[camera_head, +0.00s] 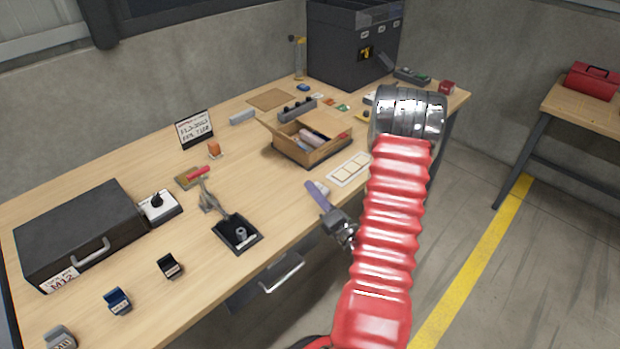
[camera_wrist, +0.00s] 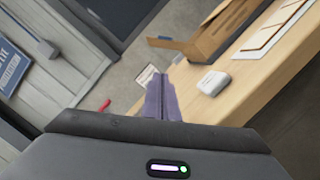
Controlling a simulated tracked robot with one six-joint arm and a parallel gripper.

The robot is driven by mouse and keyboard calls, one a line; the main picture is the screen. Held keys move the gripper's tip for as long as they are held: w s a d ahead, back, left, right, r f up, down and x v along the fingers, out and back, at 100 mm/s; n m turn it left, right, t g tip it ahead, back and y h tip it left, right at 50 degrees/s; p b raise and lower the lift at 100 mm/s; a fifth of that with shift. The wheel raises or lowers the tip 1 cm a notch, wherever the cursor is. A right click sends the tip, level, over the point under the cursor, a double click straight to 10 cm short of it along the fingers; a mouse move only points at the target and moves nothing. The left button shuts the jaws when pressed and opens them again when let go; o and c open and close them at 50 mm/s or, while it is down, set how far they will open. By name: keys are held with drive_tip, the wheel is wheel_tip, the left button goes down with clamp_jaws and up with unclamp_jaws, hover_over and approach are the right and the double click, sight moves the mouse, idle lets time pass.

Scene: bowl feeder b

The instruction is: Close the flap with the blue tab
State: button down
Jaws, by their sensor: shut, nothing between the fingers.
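The open cardboard box (camera_head: 291,149) stands on the workbench, right of the middle in the head view, with flaps raised and several items inside. Part of it shows at the top of the wrist view (camera_wrist: 212,38). A small bluish tab (camera_wrist: 165,38) sits at the left end of a cardboard edge there. I cannot pick out a blue tab on the box in the head view. My gripper (camera_wrist: 162,80) has its purple fingers together and empty. In the head view my gripper (camera_head: 310,186) is near the bench's front edge, to the front of the box and apart from it.
A small white object (camera_wrist: 213,83) lies close to the right of my fingers, on the bench. A panelled white card (camera_head: 350,169) lies right of the box. A grey block with black knobs (camera_head: 298,108) stands behind it. A lever device (camera_head: 237,232) stands to the left.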

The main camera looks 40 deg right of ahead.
drive_tip(key=x, duration=0.9)
drive_tip(key=d+r, duration=0.2)
drive_tip(key=d, duration=0.1)
drive_tip(key=shift+w+d+r, duration=0.15)
drive_tip(key=shift+w+d, duration=0.05)
drive_tip(key=shift+w+a, duration=0.1)
drive_tip(key=shift+a, duration=0.05)
